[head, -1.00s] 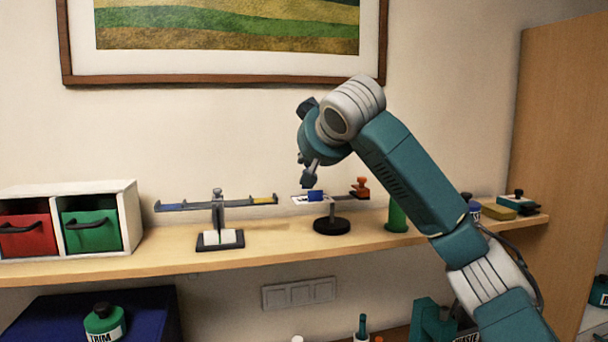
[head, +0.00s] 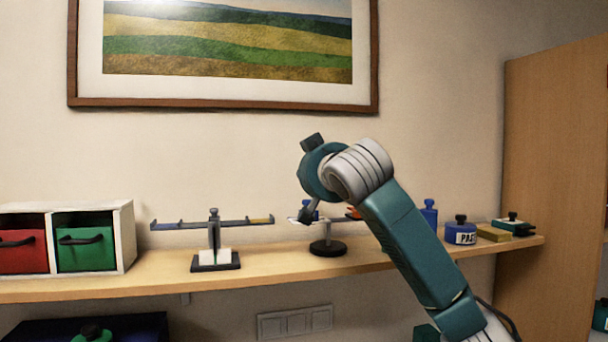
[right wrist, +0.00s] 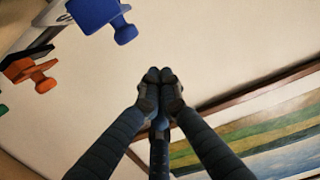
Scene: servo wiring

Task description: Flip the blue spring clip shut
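The blue spring clip (head: 311,207) sits on the small round-based stand (head: 328,247) on the shelf, partly hidden by my right gripper. In the right wrist view the blue clip (right wrist: 98,12) is at the top left, its knob toward the fingers but apart from them. I cannot tell whether its lever is fully open. My right gripper (head: 303,217) is at the clip's left, in front of it in the picture. In the right wrist view its fingertips (right wrist: 160,75) are together with nothing between them. My left gripper is not in view.
An orange clip (head: 353,213) is on the same stand, partly behind my right arm; it also shows in the right wrist view (right wrist: 35,75). A balance-like beam stand (head: 214,240) is to the left. Blue containers stand on the right. The wall is close behind.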

